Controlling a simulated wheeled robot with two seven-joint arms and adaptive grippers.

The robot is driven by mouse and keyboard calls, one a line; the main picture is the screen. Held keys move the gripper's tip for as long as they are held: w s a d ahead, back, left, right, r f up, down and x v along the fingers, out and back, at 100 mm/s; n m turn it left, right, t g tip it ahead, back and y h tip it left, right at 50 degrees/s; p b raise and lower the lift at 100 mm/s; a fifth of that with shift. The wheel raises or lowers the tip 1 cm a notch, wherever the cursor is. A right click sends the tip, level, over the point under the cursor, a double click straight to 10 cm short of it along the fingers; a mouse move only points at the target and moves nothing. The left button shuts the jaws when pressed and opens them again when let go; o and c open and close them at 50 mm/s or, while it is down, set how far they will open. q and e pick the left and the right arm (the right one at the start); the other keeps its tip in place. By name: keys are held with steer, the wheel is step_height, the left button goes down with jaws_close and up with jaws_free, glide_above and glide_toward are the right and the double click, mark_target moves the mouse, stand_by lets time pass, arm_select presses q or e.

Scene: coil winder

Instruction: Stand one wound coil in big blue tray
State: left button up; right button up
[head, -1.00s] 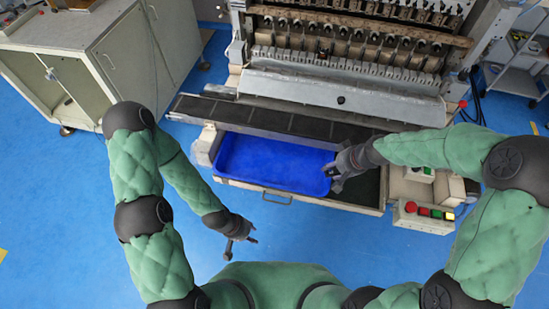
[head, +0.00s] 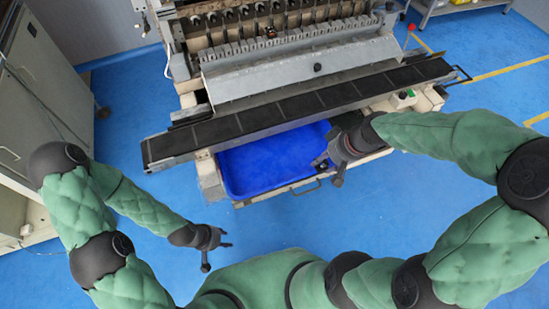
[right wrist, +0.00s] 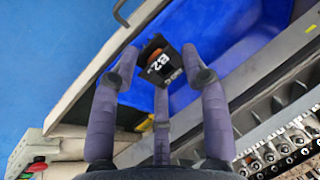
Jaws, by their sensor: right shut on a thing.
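The big blue tray (head: 262,172) sits in the drawer below the machine's front in the head view, and looks empty where I can see it. Its blue wall and floor also show in the right wrist view (right wrist: 215,30). My right gripper (head: 328,171) is at the tray's right end. The coil is mostly hidden in the head view. My left gripper (head: 216,250) is empty, fingers spread, over the floor left of the drawer.
The coil winder (head: 290,70) stands behind the tray, with a long dark belt-like ledge (head: 300,112) overhanging the tray's back. The drawer handle (head: 306,188) sticks out in front. Grey cabinets (head: 45,80) stand at the left. The floor in front is clear.

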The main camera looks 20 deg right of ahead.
steer(key=s, duration=0.1)
steer(key=s+d+b, duration=0.1)
steer(key=s, duration=0.2)
steer(key=shift+s+d+b, duration=0.25)
steer(key=shift+s+b, duration=0.05)
steer(key=shift+s, duration=0.05)
steer(key=w+f+b, duration=0.1)
steer(key=w, duration=0.2)
steer(key=w+f, duration=0.2)
steer(key=w, duration=0.1)
steer(key=w+f+b, duration=0.1)
steer(key=w, duration=0.2)
steer(key=shift+d+f+b, duration=0.1)
steer(key=shift+f+b, duration=0.1)
steer(key=shift+b, duration=0.1)
steer(key=w+f+b, duration=0.1)
steer(key=w+f, duration=0.2)
steer(key=f, duration=0.1)
steer(key=shift+w+d+f+b, duration=0.1)
steer(key=shift+w+f+b, duration=0.1)
steer(key=shift+w+b, duration=0.2)
steer(key=f+b, duration=0.1)
steer(key=f, duration=0.1)
steer(key=f+b, duration=0.1)
steer(key=f, duration=0.1)
steer(key=shift+w+f, duration=0.1)
steer(key=shift+w, duration=0.3)
